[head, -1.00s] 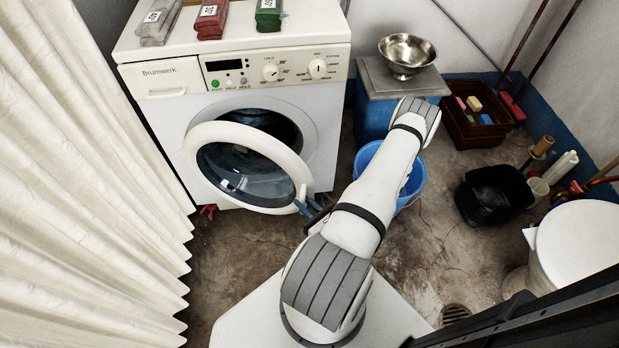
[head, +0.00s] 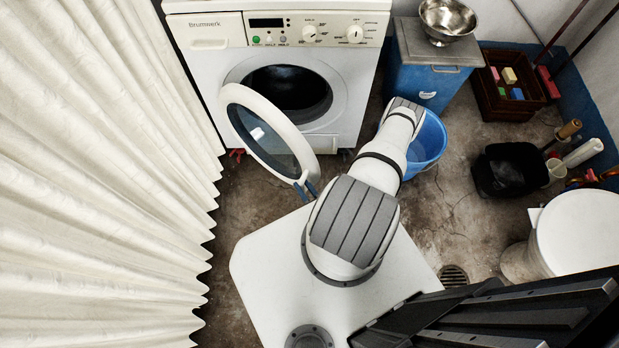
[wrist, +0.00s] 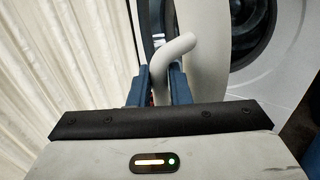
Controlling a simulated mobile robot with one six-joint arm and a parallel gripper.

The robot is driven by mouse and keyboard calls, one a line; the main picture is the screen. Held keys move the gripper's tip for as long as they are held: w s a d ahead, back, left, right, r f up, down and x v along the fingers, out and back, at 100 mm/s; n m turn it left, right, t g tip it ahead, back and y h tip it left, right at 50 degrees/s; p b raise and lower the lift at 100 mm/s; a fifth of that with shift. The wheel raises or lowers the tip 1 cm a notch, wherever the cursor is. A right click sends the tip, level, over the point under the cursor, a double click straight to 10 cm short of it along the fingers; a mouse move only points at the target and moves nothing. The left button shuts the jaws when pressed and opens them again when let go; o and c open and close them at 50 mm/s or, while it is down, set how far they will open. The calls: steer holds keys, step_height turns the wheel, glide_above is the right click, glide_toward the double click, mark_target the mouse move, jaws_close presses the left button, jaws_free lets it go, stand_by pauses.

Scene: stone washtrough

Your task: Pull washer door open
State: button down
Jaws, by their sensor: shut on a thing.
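The washer (head: 350,100) is a white front-loader at the top of the head view. Its round door (head: 302,165) has a white rim and dark glass, hinges at the left and stands wide open, swung out from the dark drum opening (head: 288,92). My gripper (head: 307,190) is at the door's free edge, with its blue fingers partly hidden by my arm. In the wrist view my gripper (wrist: 158,85) is shut on the curved pale door handle (wrist: 176,48), which sits between the blue fingers. The door's rim (wrist: 205,50) is just behind it.
A cream curtain (head: 90,170) hangs along the left, close to the door. A blue bucket (head: 428,140) stands right of my arm. A blue cabinet (head: 425,82) with a metal bowl (head: 447,18), a brown crate (head: 490,95), a black bin (head: 505,168) and a white drum (head: 580,232) are at the right.

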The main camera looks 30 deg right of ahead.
steer(key=shift+a+r, duration=0.25)
stand_by(0.3)
steer(key=c, duration=1.4)
jaws_free()
steer(key=shift+f, duration=0.1)
steer(key=shift+o, duration=0.2)
steer(key=shift+s+f, duration=0.1)
steer(key=shift+s, duration=0.05)
